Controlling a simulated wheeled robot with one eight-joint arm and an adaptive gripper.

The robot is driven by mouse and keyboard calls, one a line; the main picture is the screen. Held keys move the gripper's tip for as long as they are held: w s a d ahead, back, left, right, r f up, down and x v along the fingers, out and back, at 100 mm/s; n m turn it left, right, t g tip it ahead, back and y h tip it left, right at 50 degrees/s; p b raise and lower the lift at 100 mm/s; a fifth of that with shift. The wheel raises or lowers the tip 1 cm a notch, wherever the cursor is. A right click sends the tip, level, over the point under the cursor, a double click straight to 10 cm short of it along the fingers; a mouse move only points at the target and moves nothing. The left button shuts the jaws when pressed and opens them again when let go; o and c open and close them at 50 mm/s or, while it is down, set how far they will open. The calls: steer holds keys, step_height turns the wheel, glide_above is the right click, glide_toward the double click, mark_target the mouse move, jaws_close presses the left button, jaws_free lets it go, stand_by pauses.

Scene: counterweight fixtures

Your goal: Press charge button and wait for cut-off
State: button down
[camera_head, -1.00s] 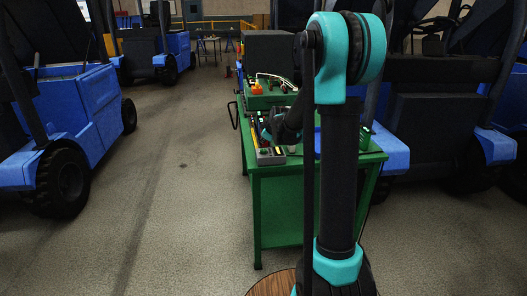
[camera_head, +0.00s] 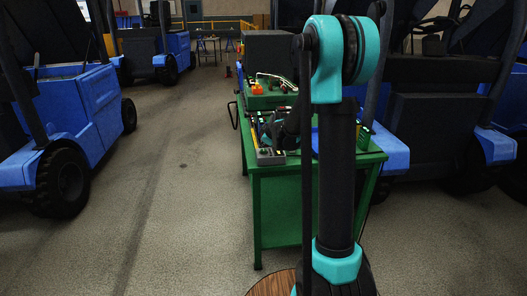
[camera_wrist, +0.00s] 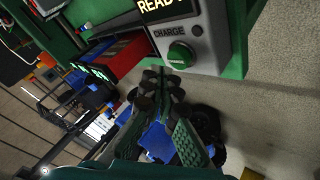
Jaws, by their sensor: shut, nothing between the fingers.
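The green charge button (camera_wrist: 180,56) sits on a grey panel (camera_wrist: 205,48) in the wrist view. "CHARGE" is printed by the button, and a lit display (camera_wrist: 161,7) reads "READY". My gripper (camera_wrist: 163,76) is shut and empty, its dark fingertips just below and left of the button in the picture. I see a gap between them; the depth is hard to judge. In the head view the grey control box (camera_head: 270,158) is at the front left corner of the green cart (camera_head: 283,203). My arm partly hides that area, and the gripper is hard to make out there.
A green case (camera_head: 266,101) and a dark box (camera_head: 270,52) stand farther back on the cart. Blue forklifts (camera_head: 78,110) flank it. The floor left of the cart is clear.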

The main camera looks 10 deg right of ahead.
mark_target(264, 151)
steer(key=shift+f, duration=0.1)
stand_by(0.7)
steer(key=shift+f, duration=0.3)
steer(key=shift+f, duration=0.55)
stand_by(0.9)
steer(key=shift+r, duration=1)
steer(key=shift+r, duration=0.1)
steer(key=shift+r, duration=2.4)
